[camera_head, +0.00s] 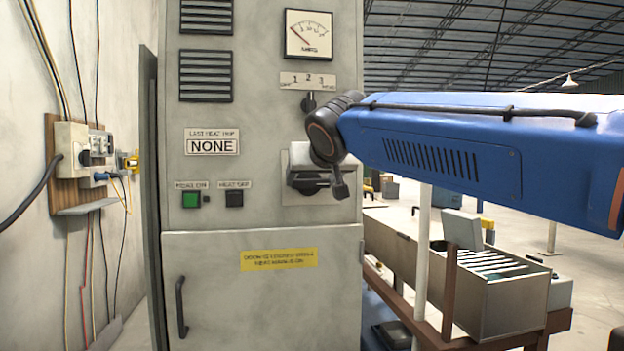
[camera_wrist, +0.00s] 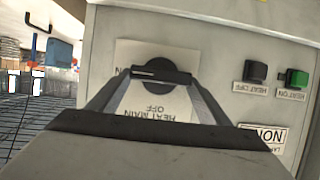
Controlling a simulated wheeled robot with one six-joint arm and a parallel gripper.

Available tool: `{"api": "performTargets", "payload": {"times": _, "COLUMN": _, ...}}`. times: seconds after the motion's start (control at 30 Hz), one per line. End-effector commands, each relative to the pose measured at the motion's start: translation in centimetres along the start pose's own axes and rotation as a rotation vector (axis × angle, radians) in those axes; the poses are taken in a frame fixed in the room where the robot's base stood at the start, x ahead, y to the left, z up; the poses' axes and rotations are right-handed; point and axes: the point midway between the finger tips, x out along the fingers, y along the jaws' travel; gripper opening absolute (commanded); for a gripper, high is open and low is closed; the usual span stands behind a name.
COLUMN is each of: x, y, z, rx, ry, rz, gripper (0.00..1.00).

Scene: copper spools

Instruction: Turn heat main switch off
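The heat main switch has a black handle, seen as a bar (camera_wrist: 160,75) in the wrist view, in front of a round dark hub. Its plate (camera_wrist: 180,112) reads HEAT MAIN and OFF, upside down in that view. My gripper (camera_wrist: 158,78) reaches up to the plate, one grey finger at each end of the bar. The fingers are apart, but I cannot tell whether they press on the bar. In the head view the switch plate (camera_head: 345,188) sits on the grey cabinet (camera_head: 265,220), partly hidden by my blue arm.
Left of the switch are a green button (camera_head: 191,200) and a black button (camera_head: 234,198), under a NONE sign (camera_head: 212,146). A selector knob (camera_head: 309,104) and a gauge (camera_head: 309,35) are above. A workbench (camera_head: 450,275) stands at right.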

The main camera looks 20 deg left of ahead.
Motion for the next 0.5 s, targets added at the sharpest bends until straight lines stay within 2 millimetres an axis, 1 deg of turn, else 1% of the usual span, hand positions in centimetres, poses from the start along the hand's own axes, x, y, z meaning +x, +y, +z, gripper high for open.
{"api": "performTargets", "payload": {"times": 0.03, "x": -0.01, "y": 0.0, "z": 0.0, "rx": 0.0, "ry": 0.0, "rz": 0.0, "gripper": 0.57}}
{"api": "performTargets", "payload": {"times": 0.07, "x": -0.01, "y": 0.0, "z": 0.0, "rx": 0.0, "ry": 0.0, "rz": 0.0, "gripper": 0.5}}
{"api": "performTargets", "payload": {"times": 0.1, "x": -0.01, "y": 0.0, "z": 0.0, "rx": 0.0, "ry": 0.0, "rz": 0.0, "gripper": 0.49}}
{"api": "performTargets", "payload": {"times": 0.33, "x": -0.01, "y": -0.04, "z": -0.01, "rx": -0.015, "ry": 0.0, "rz": 0.006, "gripper": 0.49}}
{"api": "performTargets", "payload": {"times": 0.5, "x": -0.03, "y": -0.18, "z": -0.02, "rx": -0.068, "ry": 0.001, "rz": 0.028, "gripper": 0.49}}
